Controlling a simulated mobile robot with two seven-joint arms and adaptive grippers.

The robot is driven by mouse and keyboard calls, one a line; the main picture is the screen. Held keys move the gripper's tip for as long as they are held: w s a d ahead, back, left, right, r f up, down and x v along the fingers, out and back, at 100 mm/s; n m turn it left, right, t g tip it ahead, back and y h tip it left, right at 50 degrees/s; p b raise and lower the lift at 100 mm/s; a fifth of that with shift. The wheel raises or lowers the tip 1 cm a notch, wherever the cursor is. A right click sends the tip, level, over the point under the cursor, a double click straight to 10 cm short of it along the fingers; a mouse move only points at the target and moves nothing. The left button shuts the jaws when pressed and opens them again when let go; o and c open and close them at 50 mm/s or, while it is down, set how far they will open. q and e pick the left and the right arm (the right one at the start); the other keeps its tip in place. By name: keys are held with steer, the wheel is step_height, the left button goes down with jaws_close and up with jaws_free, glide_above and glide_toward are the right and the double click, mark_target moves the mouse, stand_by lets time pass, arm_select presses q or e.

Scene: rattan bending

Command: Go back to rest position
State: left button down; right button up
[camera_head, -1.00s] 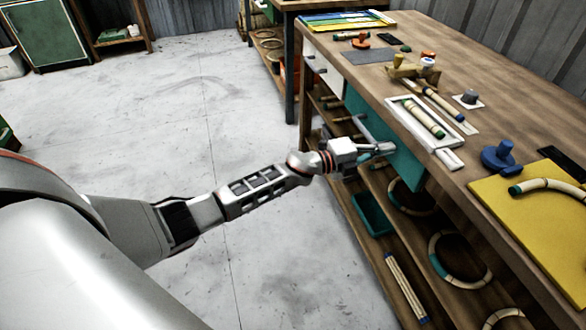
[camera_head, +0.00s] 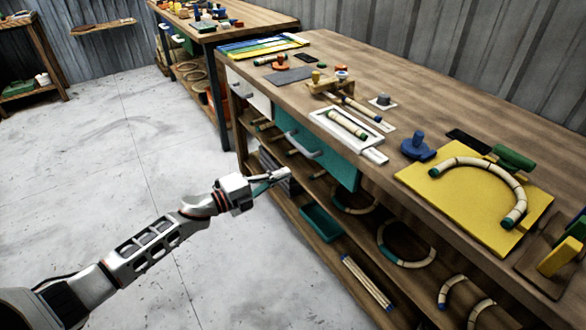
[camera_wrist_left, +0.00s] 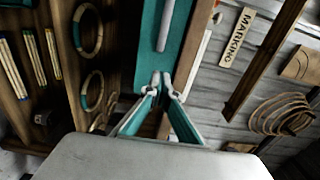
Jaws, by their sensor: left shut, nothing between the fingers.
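My left gripper (camera_head: 282,176) is in front of the wooden workbench, at about the height of its lower shelves. It is apart from the teal drawer (camera_head: 318,160), which stands behind it with a grey handle (camera_head: 303,147). The left wrist view shows the two fingers (camera_wrist_left: 163,82) shut with nothing between them. There the teal drawer (camera_wrist_left: 178,15) and its pale handle lie beyond the fingertips. My right gripper is in neither view.
The workbench top (camera_head: 400,90) carries a white tray (camera_head: 346,127), a blue holder (camera_head: 418,148) and a yellow board (camera_head: 455,215) with a curved rattan piece. The shelves below hold rattan rings (camera_head: 407,255) and a teal bin (camera_head: 321,223). The floor (camera_head: 110,170) at left is clear.

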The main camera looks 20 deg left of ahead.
arm_select(q)
steer(key=s+f+n+g+y+p, duration=0.1)
steer(key=s+f+n, duration=0.4)
steer(key=s, duration=0.7)
steer(key=s+f+n+g+y+p, duration=0.1)
steer(key=s+f+n+y+p, duration=0.2)
steer(key=s+n, duration=0.6)
steer(key=s+d+f+n+g+y+p, duration=0.1)
steer(key=s+f+n+y+p, duration=0.2)
steer(key=s, duration=1.2)
step_height(320, 180, down, 4)
steer(key=n+y, duration=0.2)
steer(key=n, duration=0.3)
steer(key=shift+s, duration=0.3)
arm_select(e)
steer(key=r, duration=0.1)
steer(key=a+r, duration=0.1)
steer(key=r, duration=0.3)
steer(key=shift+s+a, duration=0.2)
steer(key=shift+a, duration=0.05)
arm_select(q)
steer(key=shift+d, duration=0.1)
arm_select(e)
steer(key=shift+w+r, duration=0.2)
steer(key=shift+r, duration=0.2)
